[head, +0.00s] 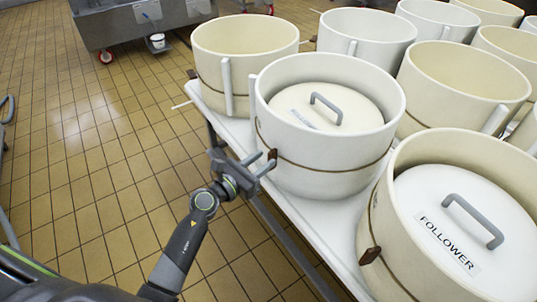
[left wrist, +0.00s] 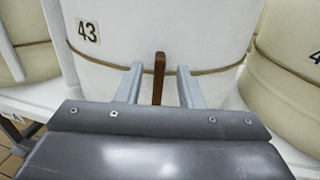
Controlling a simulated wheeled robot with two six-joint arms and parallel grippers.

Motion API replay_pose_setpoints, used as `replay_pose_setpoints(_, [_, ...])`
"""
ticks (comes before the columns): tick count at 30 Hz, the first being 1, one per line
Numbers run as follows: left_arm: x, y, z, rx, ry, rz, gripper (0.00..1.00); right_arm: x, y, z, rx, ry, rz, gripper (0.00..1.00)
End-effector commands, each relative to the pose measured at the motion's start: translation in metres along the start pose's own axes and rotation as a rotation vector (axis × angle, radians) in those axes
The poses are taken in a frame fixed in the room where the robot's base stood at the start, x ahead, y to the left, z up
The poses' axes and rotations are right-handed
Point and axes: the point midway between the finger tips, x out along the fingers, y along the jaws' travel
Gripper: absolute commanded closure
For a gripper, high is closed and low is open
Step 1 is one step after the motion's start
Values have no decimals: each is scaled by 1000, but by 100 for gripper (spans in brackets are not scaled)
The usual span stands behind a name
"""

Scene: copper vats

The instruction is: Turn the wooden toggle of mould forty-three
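Mould forty-three is a white round tub (head: 325,165) with a cord around it; the left wrist view shows its "43" label (left wrist: 87,32). Its brown wooden toggle (left wrist: 159,75) sits on the cord and stands upright. The toggle also shows in the head view (head: 272,155) at the tub's near left side. My left gripper (head: 261,164) is at the toggle. In the left wrist view the gripper's two fingers (left wrist: 160,86) are open, one on each side of the toggle, with gaps visible. My right gripper is not in view.
A follower lid (head: 325,106) with a grey handle sits inside the mould. Another tub (head: 385,240) with a "FOLLOWER" lid stands close at right, an open cream tub (head: 245,38) behind. All stand on a white table (head: 290,205). The tiled floor (head: 90,150) at left is largely clear.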

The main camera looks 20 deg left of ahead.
Motion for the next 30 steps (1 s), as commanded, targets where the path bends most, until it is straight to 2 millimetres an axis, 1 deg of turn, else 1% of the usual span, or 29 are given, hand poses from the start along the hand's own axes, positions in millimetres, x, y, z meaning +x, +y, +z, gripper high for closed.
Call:
replay_pose_setpoints(1, [9, 0, 1, -1, -2, -1, 66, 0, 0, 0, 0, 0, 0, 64])
replay_pose_setpoints(6, [26, 0, 0, -1, 0, 0, 66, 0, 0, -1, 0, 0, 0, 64])
replay_pose_setpoints(10, [31, 0, 0, 0, -1, 1, 66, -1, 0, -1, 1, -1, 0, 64])
replay_pose_setpoints(17, [31, 0, 0, 0, 0, 1, 66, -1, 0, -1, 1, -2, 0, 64])
replay_pose_setpoints(20, [31, 0, 0, -1, 0, 1, 77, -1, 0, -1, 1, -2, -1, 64])
replay_pose_setpoints(25, [31, 0, 0, -1, 0, 1, 99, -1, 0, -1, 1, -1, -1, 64])
replay_pose_setpoints(30, [31, 0, 0, -2, 0, 1, 100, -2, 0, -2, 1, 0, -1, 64])
